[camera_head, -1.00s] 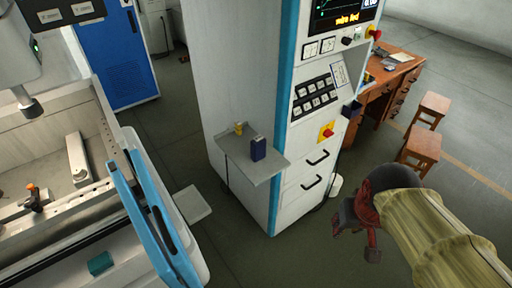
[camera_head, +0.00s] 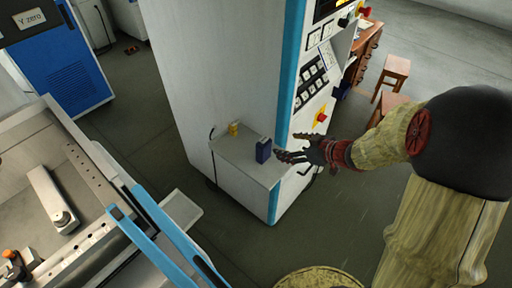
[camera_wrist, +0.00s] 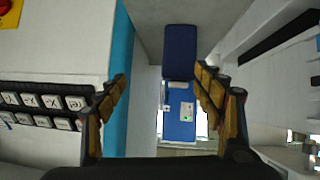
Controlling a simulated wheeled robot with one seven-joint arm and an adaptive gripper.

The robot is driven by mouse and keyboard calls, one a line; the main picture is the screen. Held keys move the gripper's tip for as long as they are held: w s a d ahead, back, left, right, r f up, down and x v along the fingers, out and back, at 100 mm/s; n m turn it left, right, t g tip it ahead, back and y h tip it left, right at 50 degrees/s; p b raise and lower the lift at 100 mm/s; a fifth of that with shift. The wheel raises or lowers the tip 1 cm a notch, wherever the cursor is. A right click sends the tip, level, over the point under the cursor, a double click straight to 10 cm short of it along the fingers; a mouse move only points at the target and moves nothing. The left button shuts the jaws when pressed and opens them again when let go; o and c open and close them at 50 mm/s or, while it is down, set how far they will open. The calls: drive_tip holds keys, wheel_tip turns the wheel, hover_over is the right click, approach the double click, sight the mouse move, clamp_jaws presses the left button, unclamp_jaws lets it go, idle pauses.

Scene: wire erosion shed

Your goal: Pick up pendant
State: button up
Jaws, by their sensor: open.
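A small upright dark blue box (camera_head: 263,150) stands on the grey side shelf (camera_head: 238,160) of the tall white cabinet; it is the likeliest pendant, though no marking confirms this. My gripper (camera_head: 280,156) is open, just right of the box in the head view, with fingers pointing toward it. In the wrist view the dark blue box (camera_wrist: 180,52) shows upside down between the open fingers of my gripper (camera_wrist: 162,78), toward the top. Nothing is held. I cannot tell the exact gap between fingers and box.
A small yellow object (camera_head: 234,128) stands on the shelf behind the box. The cabinet (camera_head: 225,75) rises behind the shelf, with a red-and-yellow stop button (camera_head: 321,117). A machine with a blue-edged door (camera_head: 165,225) is at left. Wooden stools (camera_head: 394,72) stand at right.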

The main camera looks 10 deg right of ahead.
sight(266, 142)
drive_tip(key=shift+y, duration=0.8)
drive_tip(key=w+a+b, duration=0.1)
drive_tip(key=a, duration=0.1)
drive_tip(key=w+a+f, duration=0.1)
drive_tip(key=a, duration=0.1)
drive_tip(key=w+a+b, duration=0.1)
drive_tip(key=w+a, duration=0.1)
drive_tip(key=shift+a+f+b, duration=0.15)
drive_tip(key=shift+b, duration=0.15)
drive_tip(key=shift+w+a+f, duration=0.2)
drive_tip(key=shift+w+a, duration=0.05)
drive_tip(key=shift+w, duration=0.2)
drive_tip(key=shift+c, duration=0.2)
clamp_jaws()
